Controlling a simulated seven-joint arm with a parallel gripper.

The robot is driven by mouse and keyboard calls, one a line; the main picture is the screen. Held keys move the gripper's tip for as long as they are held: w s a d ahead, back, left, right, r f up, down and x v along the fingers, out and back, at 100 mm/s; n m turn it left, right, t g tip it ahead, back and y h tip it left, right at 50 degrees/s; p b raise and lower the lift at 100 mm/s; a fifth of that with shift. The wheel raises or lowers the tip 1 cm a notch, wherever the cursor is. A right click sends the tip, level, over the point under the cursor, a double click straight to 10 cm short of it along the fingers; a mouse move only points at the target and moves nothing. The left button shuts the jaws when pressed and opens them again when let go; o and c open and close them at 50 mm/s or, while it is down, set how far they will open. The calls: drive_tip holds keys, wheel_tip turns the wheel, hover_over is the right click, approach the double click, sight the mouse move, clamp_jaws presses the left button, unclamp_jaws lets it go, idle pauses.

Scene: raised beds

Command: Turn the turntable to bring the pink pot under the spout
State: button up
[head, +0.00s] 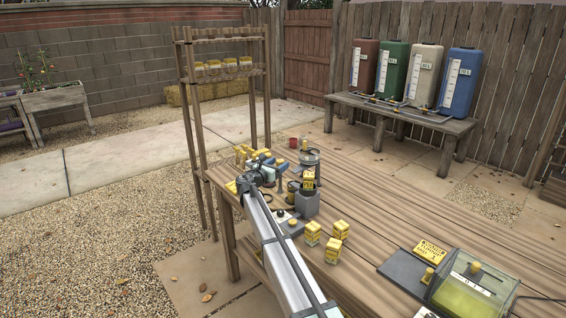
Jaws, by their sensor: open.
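The turntable seems to be the small round grey stand (309,157) on the far part of the wooden table. A yellow-topped thing (304,145) stands at it. A small reddish pot (293,142) shows at its left edge; I cannot tell whether it rests on the turntable or is the pink pot. The spout cannot be made out. My arm reaches from the bottom up to the far left part of the table. My gripper (279,163) is small there, open, left of the round stand. Contact cannot be told.
Several yellow boxes (333,248) stand nearer on the table (385,235). Coloured tanks (423,75) stand on a bench behind.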

sight(283, 161)
drive_tip(key=shift+x, duration=2)
drive_tip(key=shift+c, duration=0.3)
drive_tip(key=c, duration=0.9)
